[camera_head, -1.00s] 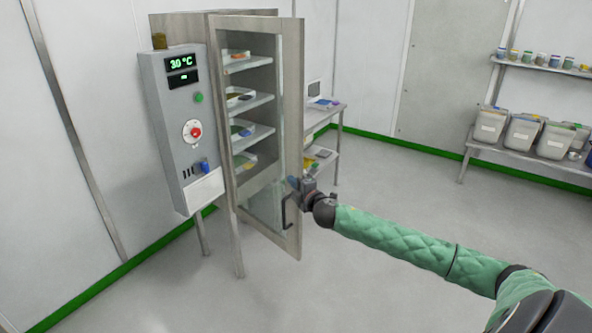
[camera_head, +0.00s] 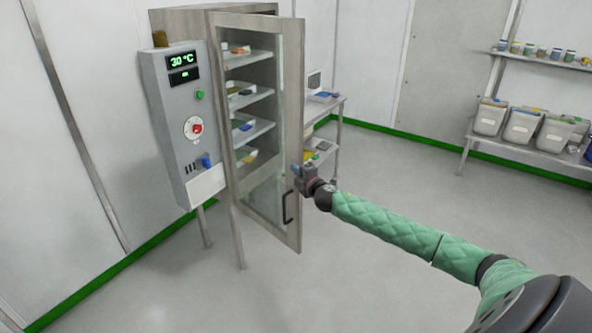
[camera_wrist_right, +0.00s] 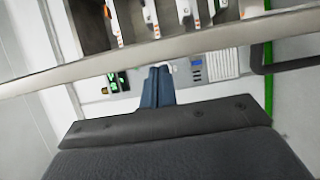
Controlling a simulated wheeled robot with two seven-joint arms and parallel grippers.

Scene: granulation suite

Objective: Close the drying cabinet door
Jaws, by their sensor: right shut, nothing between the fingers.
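The drying cabinet (camera_head: 205,20) stands against the wall at left. Its framed glass door (camera_head: 291,120) stands open, with its handle side swung out from the body. A dark bar handle (camera_head: 287,208) sits low on the door's right side. My right gripper (camera_head: 297,171) is shut and empty at the door's right edge, above the handle; I cannot tell whether it touches. In the right wrist view its blue fingers (camera_wrist_right: 158,86) are pressed together just below the pale door frame (camera_wrist_right: 150,56), and the handle (camera_wrist_right: 290,65) shows at right. My left gripper is not in view.
A grey control panel (camera_head: 170,110) with a 30 °C display is left of the door. Trays of material lie on the cabinet shelves. A small table (camera_head: 340,107) stands behind the door. Bins (camera_head: 521,130) line a rack at right. The floor between is clear.

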